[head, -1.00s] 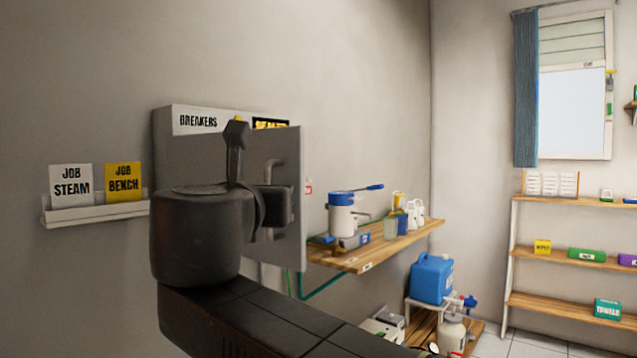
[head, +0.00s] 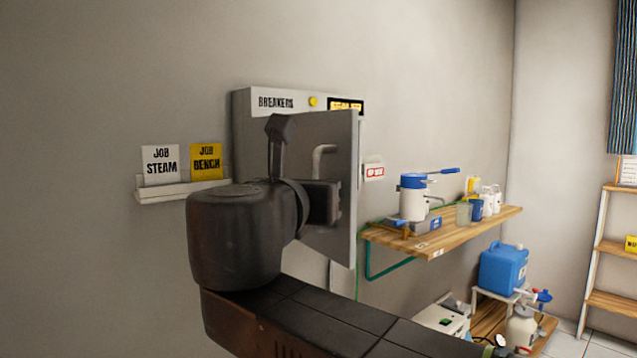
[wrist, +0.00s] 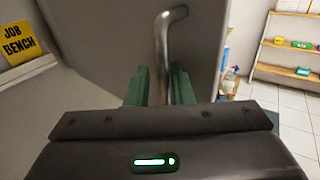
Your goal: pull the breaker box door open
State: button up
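The grey breaker box (head: 242,105) is on the wall, labelled BREAKERS. Its dark grey door (head: 340,160) stands ajar, its right edge swung out from the box. The bent metal door handle (head: 318,160) shows partly above my gripper (head: 322,203) in the head view. In the wrist view the handle (wrist: 163,45) runs down between the two green fingers of my gripper (wrist: 159,88). The fingers are apart. The handle lies close to the right finger, with a gap to the left one. Its lower end is hidden by my gripper.
A ledge (head: 180,192) with two job cards is left of the box. A wooden wall shelf (head: 440,236) with bottles and a blue-lidded device is to the right. A blue jug (head: 503,268) stands low beyond it.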

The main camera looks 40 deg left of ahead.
jog(key=shift+o, duration=1)
jog(key=shift+w+a+f, duration=0.1)
jog(key=shift+a, duration=0.2)
jog(key=shift+d, duration=0.25)
jog(key=shift+r, duration=0.2)
jog(key=p+v, duration=0.2)
jog(key=v, duration=1.2)
jog(key=shift+w, duration=0.2)
jog(key=b+x, duration=0.1)
jog(key=x, duration=1.1)
jog(key=shift+w+b, duration=0.3)
jog(key=shift+b, duration=0.1)
jog(key=shift+a, duration=0.1)
